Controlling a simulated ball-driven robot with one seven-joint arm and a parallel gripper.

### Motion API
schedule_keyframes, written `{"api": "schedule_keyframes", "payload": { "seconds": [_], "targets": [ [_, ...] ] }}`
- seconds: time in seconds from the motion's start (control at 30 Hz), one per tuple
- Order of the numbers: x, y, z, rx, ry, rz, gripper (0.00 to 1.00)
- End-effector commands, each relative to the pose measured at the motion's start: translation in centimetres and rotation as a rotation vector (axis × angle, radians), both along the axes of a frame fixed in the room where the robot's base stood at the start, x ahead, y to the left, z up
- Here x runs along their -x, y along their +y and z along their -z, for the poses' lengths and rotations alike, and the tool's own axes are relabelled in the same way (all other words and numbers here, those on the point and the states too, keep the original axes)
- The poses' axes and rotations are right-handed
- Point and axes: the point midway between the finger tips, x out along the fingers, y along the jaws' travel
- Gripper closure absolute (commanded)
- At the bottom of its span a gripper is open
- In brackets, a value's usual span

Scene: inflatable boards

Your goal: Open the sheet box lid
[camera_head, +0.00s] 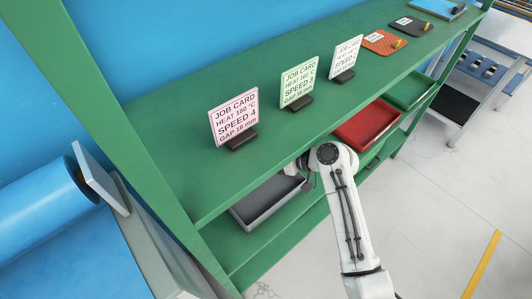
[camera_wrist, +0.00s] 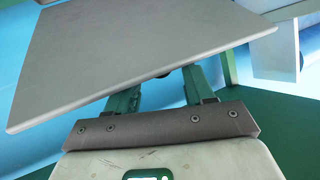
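My gripper (camera_wrist: 163,80) shows in the wrist view, its two green fingers apart where they leave the grey bar. A large, flat, tilted grey panel (camera_wrist: 130,50) crosses just beyond them and hides their tips. It may be the sheet box lid, but I cannot tell for sure. A small dark part lies between the fingers at the panel's lower edge; whether they hold it is unclear. In the head view my arm bends under the green shelf board and my gripper is hidden. A pale tilted plate (camera_head: 98,179) stands by the blue roll at the left.
A green rack's top shelf (camera_head: 190,180) carries several items, including a pink job card (camera_head: 234,117) and a green one (camera_head: 299,81). Below are a grey tray (camera_head: 250,213) and a red tray (camera_head: 365,125). A blue roll (camera_head: 40,205) lies left. Floor at right is open.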

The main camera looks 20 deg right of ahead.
Motion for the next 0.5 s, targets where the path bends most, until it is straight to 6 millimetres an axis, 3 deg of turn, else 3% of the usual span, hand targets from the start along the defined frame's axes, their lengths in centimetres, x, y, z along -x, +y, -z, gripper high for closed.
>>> {"api": "schedule_keyframes", "payload": {
  "seconds": [0.27,0.5],
  "targets": [
    [0.2,-0.2,0.1,0.001,0.002,0.000,0.47],
    [2.4,-2.2,-1.0,0.000,0.000,0.003,0.47]
  ]
}}
